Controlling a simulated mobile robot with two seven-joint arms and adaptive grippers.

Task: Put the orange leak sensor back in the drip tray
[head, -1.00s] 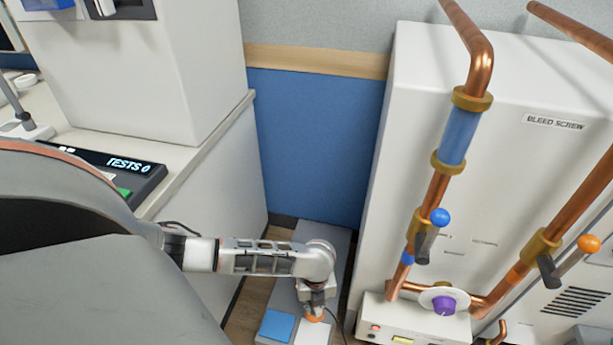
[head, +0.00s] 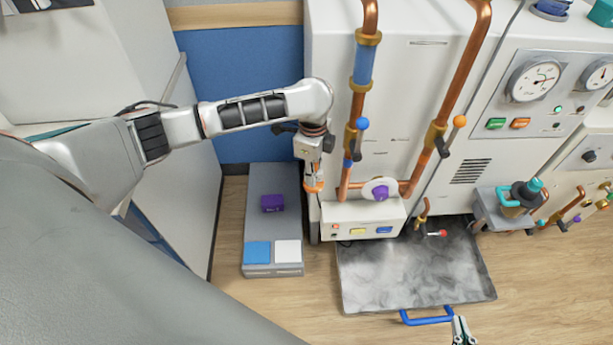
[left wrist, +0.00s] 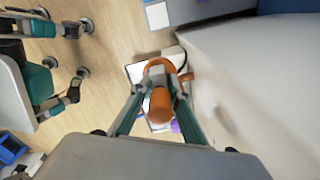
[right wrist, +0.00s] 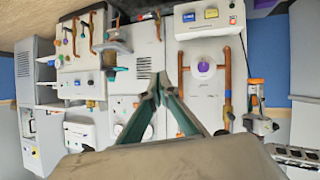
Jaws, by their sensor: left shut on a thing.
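The orange leak sensor (head: 313,187) is held in my left gripper (head: 313,178), in front of the white cabinet's left side. In the left wrist view the sensor (left wrist: 160,105) sits between the two fingers, its orange body facing the camera. The drip tray (head: 410,285) is a wide, shallow grey metal tray on the floor before the cabinet, right of and below the sensor. It has a blue handle (head: 427,320) at its front. My right gripper (head: 462,330) is near the tray's front edge, fingertips together and empty; it also shows in the right wrist view (right wrist: 161,82).
A red-tipped part (head: 437,233) shows at the tray's back.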

